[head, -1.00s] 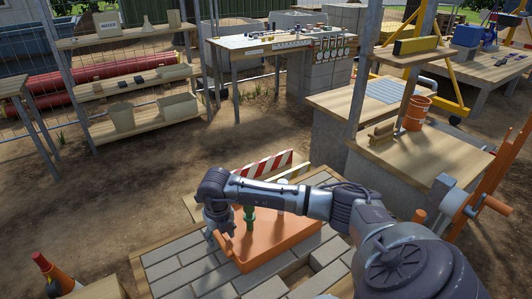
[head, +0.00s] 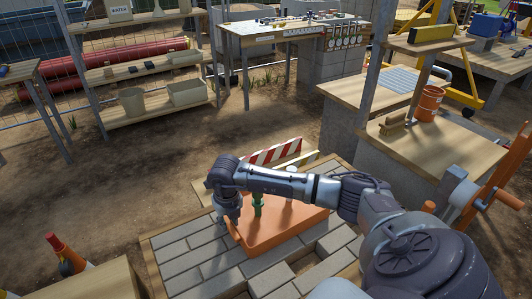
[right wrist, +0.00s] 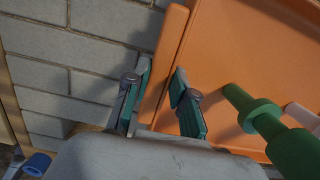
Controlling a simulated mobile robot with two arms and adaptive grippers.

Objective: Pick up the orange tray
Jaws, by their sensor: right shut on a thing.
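The orange tray (head: 285,231) rests on, or just above, a bed of grey paving blocks in the head view. A green object (head: 257,204) and a small pale object (head: 289,184) stand on it. My right gripper (head: 231,222) is at the tray's left edge, pointing down. In the right wrist view its two green-padded fingers (right wrist: 160,98) straddle the raised tray rim (right wrist: 166,60) and are shut on it. The tray's underside is hidden. My left gripper is not in view.
The paver bed (head: 180,265) has a wooden border and an open gap. A red-and-white striped barrier (head: 272,155) stands right behind the tray. A traffic cone (head: 65,254) is at the lower left. A workbench with an orange bucket (head: 429,103) is at the right. Bare ground lies left.

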